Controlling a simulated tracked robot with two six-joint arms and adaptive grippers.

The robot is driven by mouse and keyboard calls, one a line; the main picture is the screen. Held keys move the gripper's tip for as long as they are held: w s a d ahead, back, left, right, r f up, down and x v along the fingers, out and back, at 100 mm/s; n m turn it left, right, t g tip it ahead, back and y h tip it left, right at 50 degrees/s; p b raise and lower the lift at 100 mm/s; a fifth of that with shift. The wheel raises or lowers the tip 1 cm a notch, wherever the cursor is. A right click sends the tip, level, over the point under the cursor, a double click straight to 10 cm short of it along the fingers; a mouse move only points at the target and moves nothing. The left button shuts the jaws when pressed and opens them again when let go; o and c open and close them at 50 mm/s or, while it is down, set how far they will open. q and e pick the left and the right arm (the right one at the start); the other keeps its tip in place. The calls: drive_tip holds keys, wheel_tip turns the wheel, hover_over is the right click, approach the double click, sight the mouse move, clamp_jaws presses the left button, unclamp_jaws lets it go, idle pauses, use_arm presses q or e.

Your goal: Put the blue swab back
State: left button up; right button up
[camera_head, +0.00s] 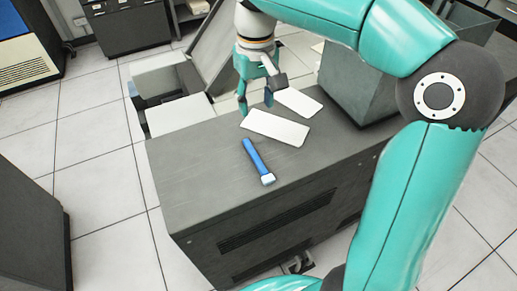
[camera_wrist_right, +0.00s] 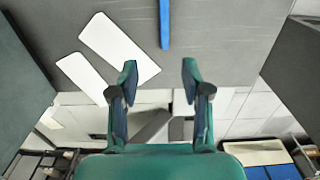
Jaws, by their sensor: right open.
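The blue swab (camera_head: 254,156) lies on the dark grey cabinet top (camera_head: 190,165), its pale end towards the front. In the right wrist view part of the blue swab (camera_wrist_right: 164,24) shows at the top, beyond and roughly between the fingertips. My right gripper (camera_head: 256,101) is open and empty, pointing down near the back edge of the cabinet top, behind the swab and apart from it. The right gripper (camera_wrist_right: 160,72) also shows open in the right wrist view, with nothing between its fingers. My left gripper is not in view.
Two white cards lie on the cabinet top: one (camera_head: 275,128) behind the swab, another (camera_head: 300,102) further back, beside my right gripper. A grey box (camera_head: 350,88) stands at the right, partly hidden by my right arm. The top's left part is clear.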

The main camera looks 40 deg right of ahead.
hover_over(252, 151)
drive_tip(key=s, duration=0.1)
drive_tip(key=f, duration=1)
drive_tip(key=shift+d+f, duration=0.35)
drive_tip(key=shift+f, duration=0.05)
drive_tip(key=f, duration=0.3)
drive_tip(key=w+f, duration=0.1)
drive_tip(key=shift+a+f+p, duration=0.3)
drive_tip(key=shift+f+p, duration=0.05)
drive_tip(key=shift+f, duration=0.55)
clamp_jaws()
